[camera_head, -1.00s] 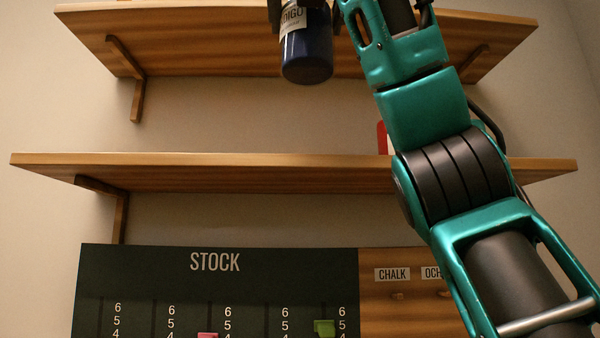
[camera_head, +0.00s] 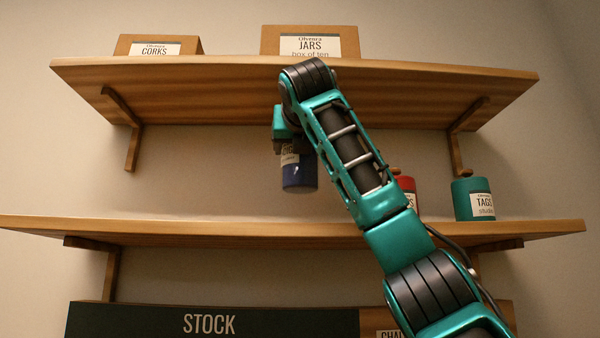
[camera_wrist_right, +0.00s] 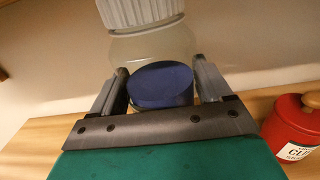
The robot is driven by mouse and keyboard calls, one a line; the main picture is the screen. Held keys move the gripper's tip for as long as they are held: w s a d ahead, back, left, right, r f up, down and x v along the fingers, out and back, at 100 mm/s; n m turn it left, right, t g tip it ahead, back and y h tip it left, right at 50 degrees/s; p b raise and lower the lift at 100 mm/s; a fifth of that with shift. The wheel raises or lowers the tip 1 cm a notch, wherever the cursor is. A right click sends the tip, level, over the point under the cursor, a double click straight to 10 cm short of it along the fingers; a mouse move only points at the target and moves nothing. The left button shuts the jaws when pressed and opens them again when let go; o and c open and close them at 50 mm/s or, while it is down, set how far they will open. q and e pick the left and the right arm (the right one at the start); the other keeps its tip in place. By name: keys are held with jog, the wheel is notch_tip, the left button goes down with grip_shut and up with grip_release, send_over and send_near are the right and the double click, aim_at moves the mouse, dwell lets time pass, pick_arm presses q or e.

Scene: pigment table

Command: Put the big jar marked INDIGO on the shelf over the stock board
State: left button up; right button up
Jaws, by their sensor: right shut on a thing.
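The blue jar (camera_head: 299,176) is upright in my right gripper (camera_head: 293,147), its label partly covered so that only part of the name shows. It hangs between the two shelves, and its base shows above the front edge of the lower shelf (camera_head: 200,229), which is over the STOCK board (camera_head: 140,322). In the right wrist view the jar's round blue top (camera_wrist_right: 160,84) sits between the two fingers of my right gripper (camera_wrist_right: 161,88). My left gripper is not in view.
A pale see-through jar with a ribbed white lid (camera_wrist_right: 139,12) is beyond the blue jar. The upper shelf (camera_head: 240,95) holds CORKS (camera_head: 125,46) and JARS (camera_head: 271,42) boxes.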

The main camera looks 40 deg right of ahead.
aim_at(300, 189)
jog(key=shift+f, duration=3.1)
jog(key=shift+w+d+f, duration=0.15)
jog(key=shift+f, duration=0.2)
jog(key=shift+f+b, duration=0.1)
jog(key=shift+b, duration=0.2)
jog(key=o, duration=1.5)
jog(key=shift+f, duration=0.1)
